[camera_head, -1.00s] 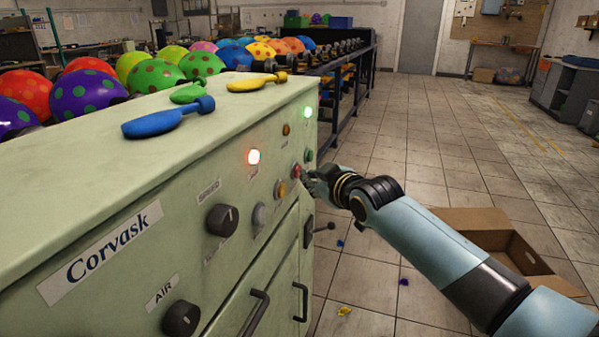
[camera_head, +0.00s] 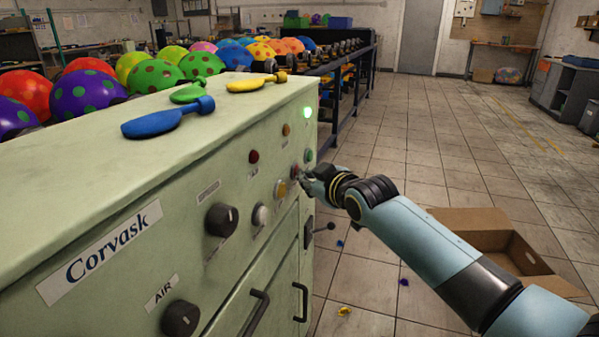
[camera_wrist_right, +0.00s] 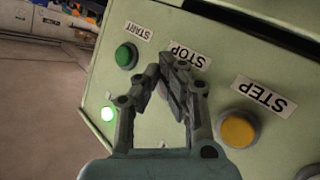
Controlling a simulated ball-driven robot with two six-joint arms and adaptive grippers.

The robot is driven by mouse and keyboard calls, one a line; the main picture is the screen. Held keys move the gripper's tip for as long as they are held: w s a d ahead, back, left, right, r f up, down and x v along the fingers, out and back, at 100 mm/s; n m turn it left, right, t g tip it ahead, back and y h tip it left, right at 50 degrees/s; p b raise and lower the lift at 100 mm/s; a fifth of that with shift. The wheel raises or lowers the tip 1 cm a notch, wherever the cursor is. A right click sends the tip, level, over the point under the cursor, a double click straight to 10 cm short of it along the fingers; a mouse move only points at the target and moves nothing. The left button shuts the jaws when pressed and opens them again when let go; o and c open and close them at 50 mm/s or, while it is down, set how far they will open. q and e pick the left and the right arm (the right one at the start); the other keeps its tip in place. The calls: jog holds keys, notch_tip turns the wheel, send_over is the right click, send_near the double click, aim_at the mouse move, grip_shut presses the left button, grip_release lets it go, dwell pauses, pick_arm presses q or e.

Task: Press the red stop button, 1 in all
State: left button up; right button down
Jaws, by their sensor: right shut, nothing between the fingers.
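The red stop button (camera_head: 295,170) is on the front panel of the pale green Corvask machine (camera_head: 200,170), mostly covered by my right gripper in the head view. My right gripper (camera_head: 304,181) is shut and empty, its fingertips at the button; contact cannot be made out exactly. In the right wrist view the fingertips (camera_wrist_right: 172,72) lie just below the STOP label (camera_wrist_right: 188,55), and they hide the button there. My left gripper is not in view.
The green start button (camera_wrist_right: 126,55) and yellow step button (camera_wrist_right: 238,130) flank the fingers. A green lamp (camera_head: 307,112) is lit; a red lamp (camera_head: 253,157) is dark. An open cardboard box (camera_head: 480,225) stands on the floor at right.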

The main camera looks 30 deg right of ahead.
jog(key=shift+s, duration=0.1)
jog(key=shift+s+d+p, duration=0.55)
jog(key=shift+s+d, duration=0.05)
jog(key=shift+s, duration=0.05)
jog(key=s+d+p, duration=0.2)
jog(key=s+d, duration=0.1)
jog(key=s, duration=0.1)
jog(key=shift+d, duration=0.15)
dwell(0.9)
